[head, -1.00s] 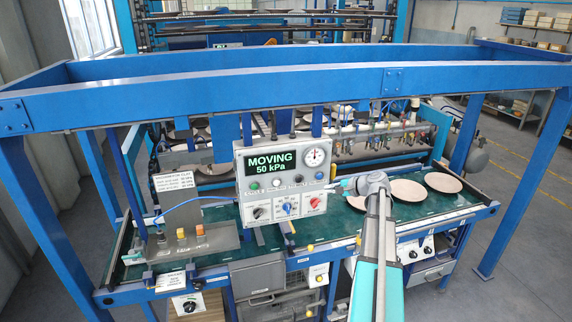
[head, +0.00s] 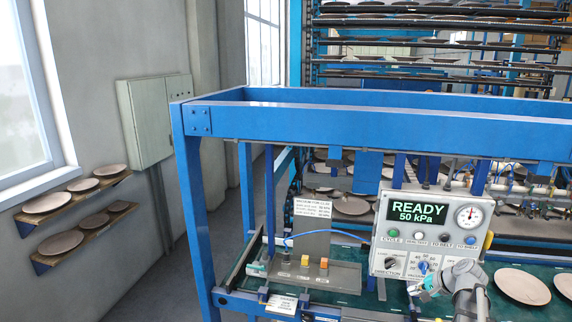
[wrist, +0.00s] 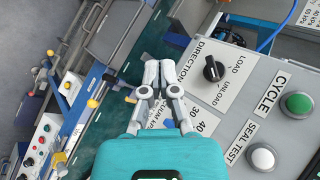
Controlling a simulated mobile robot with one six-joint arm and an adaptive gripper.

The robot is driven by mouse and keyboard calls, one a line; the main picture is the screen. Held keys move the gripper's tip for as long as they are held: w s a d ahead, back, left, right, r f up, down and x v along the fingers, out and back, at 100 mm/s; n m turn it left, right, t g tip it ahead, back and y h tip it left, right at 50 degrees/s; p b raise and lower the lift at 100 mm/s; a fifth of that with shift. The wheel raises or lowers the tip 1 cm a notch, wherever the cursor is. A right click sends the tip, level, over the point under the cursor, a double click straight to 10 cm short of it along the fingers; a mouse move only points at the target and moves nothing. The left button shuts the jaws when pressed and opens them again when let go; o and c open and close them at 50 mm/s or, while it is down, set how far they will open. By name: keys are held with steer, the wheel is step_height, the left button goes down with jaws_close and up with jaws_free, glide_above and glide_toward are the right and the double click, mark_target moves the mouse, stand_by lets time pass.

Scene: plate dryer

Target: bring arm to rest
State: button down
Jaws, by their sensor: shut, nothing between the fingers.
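My gripper (head: 412,290) shows at the lower right of the head view, in front of the lower edge of the control panel (head: 397,227). In the wrist view my gripper (wrist: 160,72) is shut, its fingertips together and nothing between them. It partly covers the vacuum scale of the panel (wrist: 236,92). The black direction knob (wrist: 213,68) is just right of the fingers, and I cannot tell whether they touch the panel. The display (head: 418,208) reads READY, 50 kPa. The green cycle button (wrist: 298,104) and white seal test button (wrist: 262,158) are at the right.
A blue frame beam (head: 370,122) spans above the bench, with a post (head: 196,225) at its left. Plates (head: 522,286) lie on the green surface right of my arm. A small fixture (head: 318,272) stands left of the panel. Wall shelves (head: 75,202) hold plates.

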steer(key=s+a+f+n+g+h+b, duration=0.3)
steer(key=s+a+f, duration=0.4)
steer(key=a, duration=0.4)
steer(key=s+a+f+n+g+h+b, duration=0.3)
steer(key=s+a+f+n+b, duration=0.3)
steer(key=a, duration=0.6)
step_height(320, 180, down, 2)
steer(key=shift+s+f+n, duration=0.15)
steer(key=shift+s+n, duration=0.55)
steer(key=shift+s, duration=0.05)
